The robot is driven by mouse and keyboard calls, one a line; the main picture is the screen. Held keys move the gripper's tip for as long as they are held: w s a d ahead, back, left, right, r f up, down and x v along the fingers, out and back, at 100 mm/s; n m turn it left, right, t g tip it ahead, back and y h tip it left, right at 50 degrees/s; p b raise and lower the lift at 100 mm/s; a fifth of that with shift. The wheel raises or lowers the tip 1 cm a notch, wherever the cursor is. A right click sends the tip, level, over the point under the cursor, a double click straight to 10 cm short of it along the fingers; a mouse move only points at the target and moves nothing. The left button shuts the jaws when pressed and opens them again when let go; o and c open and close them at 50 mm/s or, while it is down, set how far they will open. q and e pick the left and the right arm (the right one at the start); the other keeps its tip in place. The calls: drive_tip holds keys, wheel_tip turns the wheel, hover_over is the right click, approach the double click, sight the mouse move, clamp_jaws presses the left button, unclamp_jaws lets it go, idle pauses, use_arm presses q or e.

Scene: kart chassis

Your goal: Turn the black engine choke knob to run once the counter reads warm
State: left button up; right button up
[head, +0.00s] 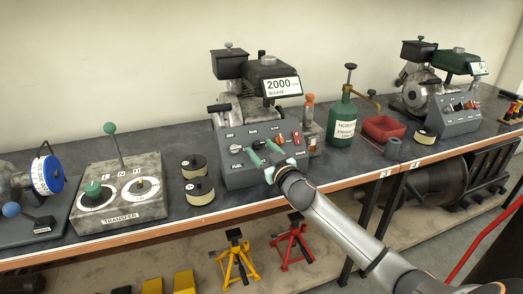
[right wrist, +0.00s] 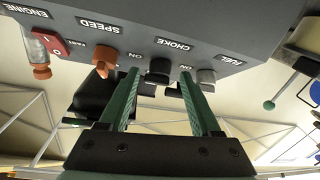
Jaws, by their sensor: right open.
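The black choke knob (right wrist: 159,69) sits on the grey control panel (right wrist: 160,22) under the label CHOKE in the right wrist view, which is upside down. My right gripper (head: 265,155) is open at the panel front. In the right wrist view, its green fingers stand on either side of the choke knob, with visible gaps; whether they touch it is unclear. Which mark the knob points to is hard to tell. In the head view, the counter (head: 282,87) reads 2000 and WARM. My left gripper is not in view.
The grey fuel knob (right wrist: 206,77) is close beside one finger; the orange speed knob (right wrist: 105,57) is beyond the other. A red engine switch (right wrist: 50,43) is farther off. Two round tins (head: 200,190) and a green bottle (head: 342,120) flank the panel.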

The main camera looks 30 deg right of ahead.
drive_tip(key=shift+w, duration=0.2)
drive_tip(key=shift+f, duration=0.1)
clamp_jaws()
idle(0.4)
